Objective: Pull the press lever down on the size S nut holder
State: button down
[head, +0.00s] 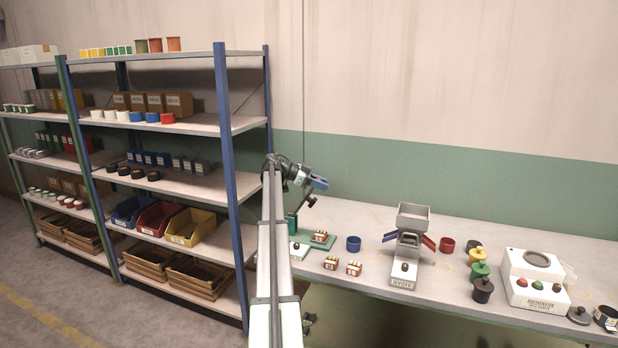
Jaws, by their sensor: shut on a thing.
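A small green press stand (292,224) rises at the left end of the table, partly hidden behind my arm. A white base (299,250) with a label too small to read is at its foot. A thin dark press lever (304,204) slants up and to the right from the stand. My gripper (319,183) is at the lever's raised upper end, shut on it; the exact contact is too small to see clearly. I cannot read any size S mark.
On the table (450,298) are red-brown piece blocks (331,263), a blue cup (353,244), a grey divider machine (405,250), several coloured cups and a white machine (535,280). Shelves (228,180) stand close on the left. Space above the table is open.

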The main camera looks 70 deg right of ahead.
jog(key=s+f+m+t, duration=0.1)
jog(key=s+f+t, duration=0.2)
jog(key=f, duration=0.2)
jog(key=s+f+t, duration=0.3)
jog(key=f, duration=0.3)
jog(key=s+f+m+t+y, duration=0.1)
jog(key=s+f+t, duration=0.2)
jog(key=f, duration=0.3)
jog(key=shift+s+f+m+t, duration=0.1)
jog(key=shift+s+m+t, duration=0.05)
jog(key=shift+m+t, duration=0.2)
jog(key=shift+f+t, duration=0.55)
jog(key=shift+f, duration=0.5)
jog(key=c, duration=0.8)
grip_release()
jog(key=v, duration=1.4)
jog(key=shift+d, duration=0.15)
